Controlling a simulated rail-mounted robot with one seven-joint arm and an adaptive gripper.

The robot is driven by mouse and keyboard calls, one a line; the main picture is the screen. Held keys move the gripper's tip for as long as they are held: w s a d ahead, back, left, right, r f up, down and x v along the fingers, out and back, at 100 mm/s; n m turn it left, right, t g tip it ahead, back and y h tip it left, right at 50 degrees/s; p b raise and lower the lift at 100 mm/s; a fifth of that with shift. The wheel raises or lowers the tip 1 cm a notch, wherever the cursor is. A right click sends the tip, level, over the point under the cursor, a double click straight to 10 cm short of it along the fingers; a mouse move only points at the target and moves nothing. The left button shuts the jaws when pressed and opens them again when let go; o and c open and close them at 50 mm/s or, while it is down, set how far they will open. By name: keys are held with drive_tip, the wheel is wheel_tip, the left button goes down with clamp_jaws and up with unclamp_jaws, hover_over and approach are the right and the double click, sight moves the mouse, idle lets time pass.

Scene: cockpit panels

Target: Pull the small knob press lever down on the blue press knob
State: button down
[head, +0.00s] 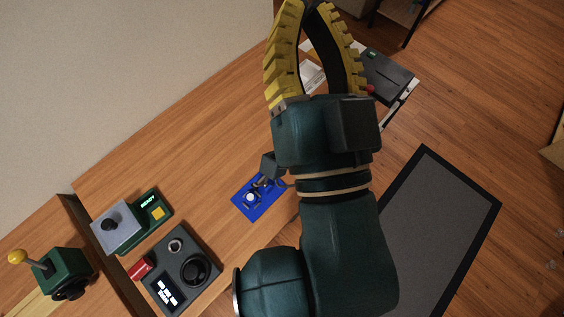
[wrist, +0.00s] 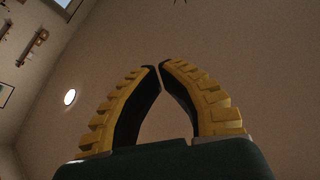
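The blue press knob (head: 243,208) is a small blue plate on the wooden desk, left of my arm in the head view. A round whitish knob (head: 250,197) sits on it. A small brassy and dark part beside the knob looks like the press lever (head: 264,182), too small to make out clearly and partly behind my arm's hardware. My gripper (head: 311,6) is far above and beyond the plate, with yellow ribbed fingers. In the wrist view the fingertips (wrist: 158,66) come together with almost no gap and nothing between them, against a bare wall.
A green box with a READY display (head: 148,203), a dark dial panel (head: 180,270) and a yellow-topped joystick (head: 40,268) stand at left. A dark device (head: 387,75) is on the far right end. The desk (head: 210,130) beyond the blue plate is clear.

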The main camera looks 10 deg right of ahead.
drive_tip(key=w+a+f+m+g+y, duration=0.2)
drive_tip(key=w+a+f+m+y, duration=0.15)
drive_tip(key=w+f, duration=0.2)
wheel_tip(320, 180, down, 18)
drive_tip(key=w+d+m+g, duration=0.1)
drive_tip(key=d+m+g, duration=0.15)
drive_tip(key=m, duration=0.55)
drive_tip(key=s+d+f+m+g, duration=0.1)
drive_tip(key=s+d+f+m, duration=0.1)
drive_tip(key=f, duration=0.4)
drive_tip(key=s+d+f+m+g+h+p, duration=0.1)
drive_tip(key=s+f+m, duration=0.1)
drive_tip(key=s+f, duration=0.2)
drive_tip(key=s+d+f+m+g+h, duration=0.1)
drive_tip(key=s+f, duration=0.3)
drive_tip(key=f, duration=0.6)
drive_tip(key=shift+d+m, duration=0.8)
drive_tip(key=shift+m, duration=0.05)
drive_tip(key=b+x, duration=0.1)
drive_tip(key=x, duration=0.8)
drive_tip(key=shift+f, duration=0.25)
drive_tip(key=a+r, duration=0.1)
drive_tip(key=a+r+p, duration=0.1)
drive_tip(key=a, duration=0.1)
drive_tip(key=shift+s+a, duration=0.1)
drive_tip(key=shift+s, duration=0.15)
